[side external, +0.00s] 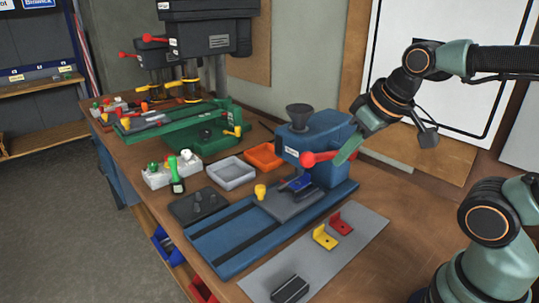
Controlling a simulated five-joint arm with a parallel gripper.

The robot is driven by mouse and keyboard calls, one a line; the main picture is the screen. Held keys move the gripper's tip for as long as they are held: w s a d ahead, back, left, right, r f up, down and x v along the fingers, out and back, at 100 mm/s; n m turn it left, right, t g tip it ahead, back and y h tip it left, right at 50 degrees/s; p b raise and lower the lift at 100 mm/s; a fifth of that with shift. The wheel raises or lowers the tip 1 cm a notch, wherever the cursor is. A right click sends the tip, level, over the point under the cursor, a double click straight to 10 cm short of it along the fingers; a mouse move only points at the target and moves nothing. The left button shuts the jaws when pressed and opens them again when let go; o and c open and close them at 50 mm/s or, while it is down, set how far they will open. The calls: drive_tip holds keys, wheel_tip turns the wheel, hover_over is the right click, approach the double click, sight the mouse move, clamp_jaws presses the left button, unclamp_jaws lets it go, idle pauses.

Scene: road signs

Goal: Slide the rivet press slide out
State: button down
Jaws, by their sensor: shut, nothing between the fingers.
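The blue rivet press (325,135) stands on a long blue base (228,243), with a dark funnel on top and a red lever (318,158) on its front left side. The slide (287,207) is a dark grey plate lying on the base, with a yellow knob (260,191) at its left end. Its right part lies at the press head, where a small blue piece (298,182) sits.
A grey mat (262,284) in front holds a yellow bracket (325,237), a red bracket (340,223) and a dark block (290,289). Grey (231,173) and orange (264,156) trays stand behind.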

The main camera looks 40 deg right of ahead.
idle(0.4)
drive_tip(key=c, duration=0.7)
unclamp_jaws()
drive_tip(key=shift+w+r, duration=0.1)
drive_tip(key=shift+w, duration=0.1)
drive_tip(key=shift+c, duration=0.2)
drive_tip(key=shift+o, duration=1.1)
drive_tip(key=w+r+g, duration=0.1)
drive_tip(key=w+r, duration=0.1)
drive_tip(key=w, duration=0.3)
drive_tip(key=shift+w+r, duration=0.2)
drive_tip(key=shift+w, duration=0.2)
drive_tip(key=n+g, duration=0.2)
drive_tip(key=g, duration=0.3)
hover_over(261, 187)
wheel_tip(261, 187, down, 10)
wheel_tip(261, 187, down, 12)
drive_tip(key=shift+r, duration=0.1)
